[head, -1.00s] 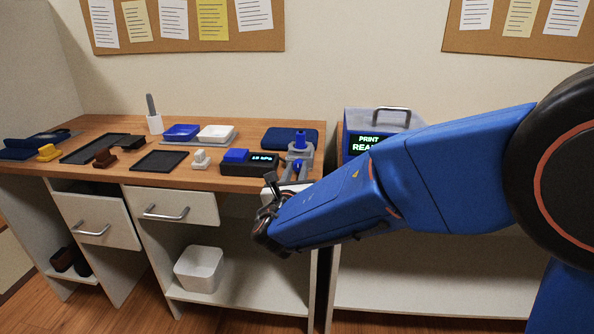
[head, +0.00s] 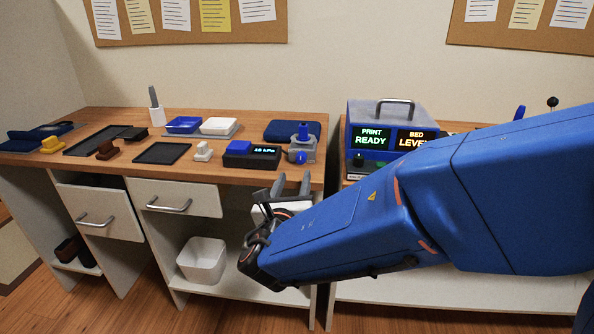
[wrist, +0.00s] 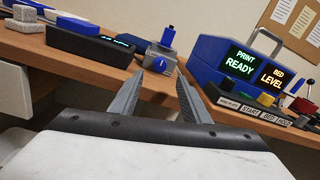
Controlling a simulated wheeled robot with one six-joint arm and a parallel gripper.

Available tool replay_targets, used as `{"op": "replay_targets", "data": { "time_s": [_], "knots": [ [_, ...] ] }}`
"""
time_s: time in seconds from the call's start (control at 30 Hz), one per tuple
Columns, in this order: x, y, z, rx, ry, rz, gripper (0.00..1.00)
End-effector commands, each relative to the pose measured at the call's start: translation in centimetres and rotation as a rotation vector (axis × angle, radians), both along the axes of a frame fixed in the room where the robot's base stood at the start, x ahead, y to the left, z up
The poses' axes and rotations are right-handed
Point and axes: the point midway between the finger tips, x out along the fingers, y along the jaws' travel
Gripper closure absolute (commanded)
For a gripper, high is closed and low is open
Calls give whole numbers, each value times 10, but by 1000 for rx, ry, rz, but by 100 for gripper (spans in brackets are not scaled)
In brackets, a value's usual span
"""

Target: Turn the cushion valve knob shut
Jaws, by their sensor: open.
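The valve is a grey body (head: 303,144) with a blue cap on top and a round blue knob (head: 300,157) on its front, near the right front edge of the desk. A dark blue cushion (head: 275,130) lies behind it. In the wrist view the knob (wrist: 168,64) shows a pale mark, its angle too small to read surely. My gripper (head: 292,182) is open and empty, in front of the desk edge and below the knob. In the wrist view its fingers (wrist: 158,77) point towards the valve, apart from it.
A black box with a lit display (head: 255,155) stands just left of the valve. The blue printer panel (head: 385,140) stands to the right on a separate table. Trays and stamps lie further left. An open drawer (head: 175,200) juts out below.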

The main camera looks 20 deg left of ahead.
Motion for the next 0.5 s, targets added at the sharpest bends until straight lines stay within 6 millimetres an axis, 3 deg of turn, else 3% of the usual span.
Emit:
{"op": "replay_targets", "data": {
  "time_s": [0.2,0.5],
  "knots": [
    [-42,-8,-1,0,0,2,57],
    [-74,-15,-1,-1,0,1,57]
  ]
}}
